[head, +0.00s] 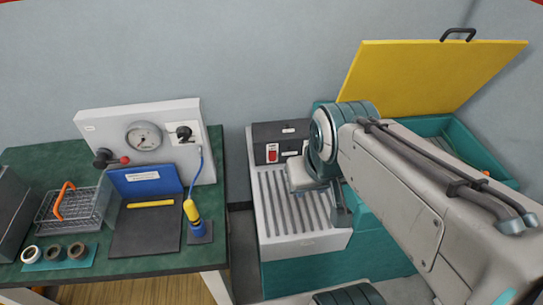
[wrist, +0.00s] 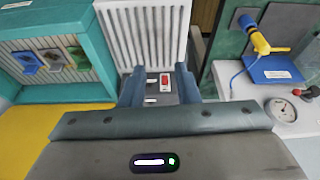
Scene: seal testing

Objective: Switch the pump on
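The pump unit is a light grey housing with a ribbed top (head: 290,215) and a dark control box (head: 290,131) at its back. A red rocker switch (head: 272,154) in a white frame sits on the box's left part. In the wrist view the switch (wrist: 165,80) shows between the two fingers of my gripper (wrist: 160,72). The fingers are apart with nothing held between them. In the head view my wrist hides the right part of the control box. I cannot tell the switch's position or whether a fingertip touches the box.
A teal tank (head: 455,131) with a raised yellow lid (head: 425,75) stands right of the pump. On the left, a green-topped bench (head: 130,264) carries a gauge panel (head: 182,118), a wire basket (head: 75,211), a blue-and-yellow tool (head: 194,217) and rolls of tape. A narrow gap separates bench and pump.

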